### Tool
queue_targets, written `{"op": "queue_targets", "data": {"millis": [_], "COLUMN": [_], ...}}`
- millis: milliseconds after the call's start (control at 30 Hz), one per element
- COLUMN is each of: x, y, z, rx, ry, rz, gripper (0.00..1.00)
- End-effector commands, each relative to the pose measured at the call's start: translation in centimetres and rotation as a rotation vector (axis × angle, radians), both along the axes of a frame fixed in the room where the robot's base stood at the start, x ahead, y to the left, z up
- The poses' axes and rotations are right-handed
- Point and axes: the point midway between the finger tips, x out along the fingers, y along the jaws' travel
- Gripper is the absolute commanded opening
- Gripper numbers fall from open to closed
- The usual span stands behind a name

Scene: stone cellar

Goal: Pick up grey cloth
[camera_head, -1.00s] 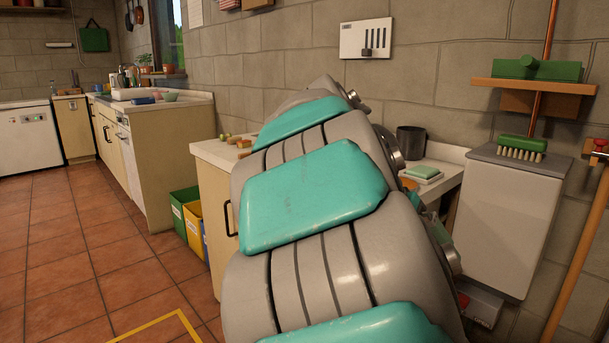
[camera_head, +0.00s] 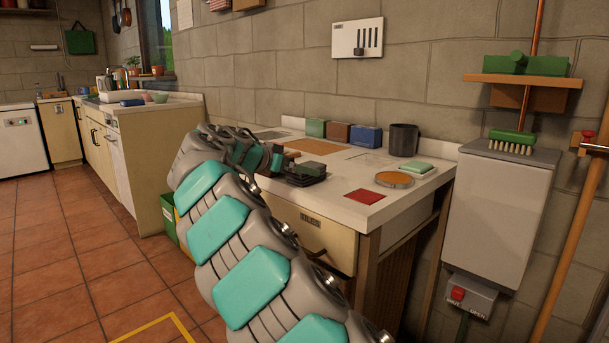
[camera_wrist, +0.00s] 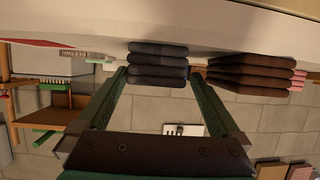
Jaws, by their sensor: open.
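In the wrist view, which is upside down, a stack of dark grey folded cloths (camera_wrist: 158,65) sits on a pale surface. My gripper (camera_wrist: 157,75) is open, its two dark green fingers reaching toward the stack, one on each side of it. I cannot tell how far the tips are from the cloth. In the head view my gripper (camera_head: 300,170) is low over the worktop, partly behind my arm.
A brown folded stack (camera_wrist: 250,75) lies close beside the grey one. The wall is behind.

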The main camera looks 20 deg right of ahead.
Motion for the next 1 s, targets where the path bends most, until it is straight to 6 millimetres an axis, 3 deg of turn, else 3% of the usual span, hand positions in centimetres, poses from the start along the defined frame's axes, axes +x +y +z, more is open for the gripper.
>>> {"op": "queue_targets", "data": {"millis": [500,733,1000], "x": [1.7,1.8,1.8], "y": [-5.2,-5.4,-5.4], "z": [-1.3,-1.5,-1.5], "rx": [-0.001,-0.001,0.0], "ry": [0.0,-0.001,0.0], "rz": [-0.003,-0.002,-0.002], "gripper": [1.0,1.0,0.72]}}
